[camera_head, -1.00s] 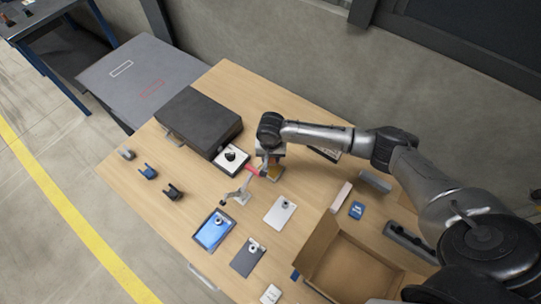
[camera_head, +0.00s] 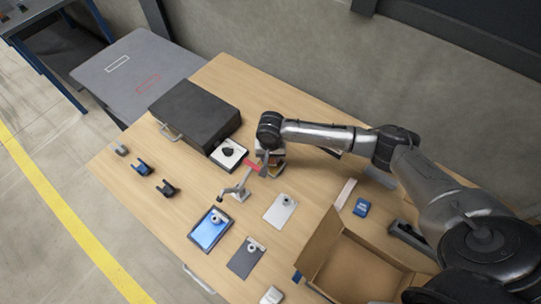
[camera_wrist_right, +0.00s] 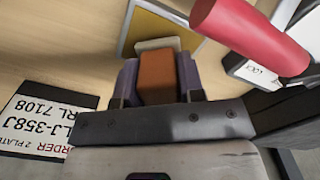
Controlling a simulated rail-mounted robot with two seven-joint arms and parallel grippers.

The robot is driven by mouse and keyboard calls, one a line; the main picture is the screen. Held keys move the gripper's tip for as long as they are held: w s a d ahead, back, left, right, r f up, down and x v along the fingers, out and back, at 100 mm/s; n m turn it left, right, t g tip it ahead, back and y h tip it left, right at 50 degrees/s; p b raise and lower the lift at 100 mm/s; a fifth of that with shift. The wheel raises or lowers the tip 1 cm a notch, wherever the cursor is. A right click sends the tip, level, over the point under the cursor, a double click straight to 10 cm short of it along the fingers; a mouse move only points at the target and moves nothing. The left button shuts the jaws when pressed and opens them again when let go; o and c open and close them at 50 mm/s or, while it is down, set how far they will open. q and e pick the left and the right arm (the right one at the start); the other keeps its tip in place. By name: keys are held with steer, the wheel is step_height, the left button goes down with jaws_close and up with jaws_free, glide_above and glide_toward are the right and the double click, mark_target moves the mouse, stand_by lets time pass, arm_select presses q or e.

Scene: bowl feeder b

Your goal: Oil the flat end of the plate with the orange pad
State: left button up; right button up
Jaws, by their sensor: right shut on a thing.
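My right gripper (camera_head: 266,163) is over the middle of the table, just right of the small black-and-white box. In the right wrist view it (camera_wrist_right: 160,82) is shut on the orange pad (camera_wrist_right: 158,78), a brown-orange block. A pale piece (camera_wrist_right: 157,45) shows at the pad's far end, and a gold surface with a grey border (camera_wrist_right: 165,22) lies beyond. I cannot tell whether the pad touches it. Flat plates with round knobs lie nearer: a pale one (camera_head: 278,213), a blue one (camera_head: 207,235) and a dark one (camera_head: 243,262). I cannot tell which is the task's plate. My left gripper is not in view.
A red handle (camera_head: 253,166) on a small grey stand (camera_head: 238,190) is close beside my gripper; it also looms in the wrist view (camera_wrist_right: 250,35). A black case (camera_head: 195,112) stands behind left. An open cardboard box (camera_head: 355,270) is at front right. Printed cards lie nearby (camera_wrist_right: 40,120).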

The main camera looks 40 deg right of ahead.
stand_by(0.5)
steer(key=shift+f, duration=0.5)
stand_by(0.3)
stand_by(0.5)
stand_by(0.8)
steer(key=shift+f+p, duration=0.1)
steer(key=shift+p, duration=0.35)
stand_by(1.0)
steer(key=shift+f, duration=0.1)
stand_by(0.4)
steer(key=shift+p, duration=0.35)
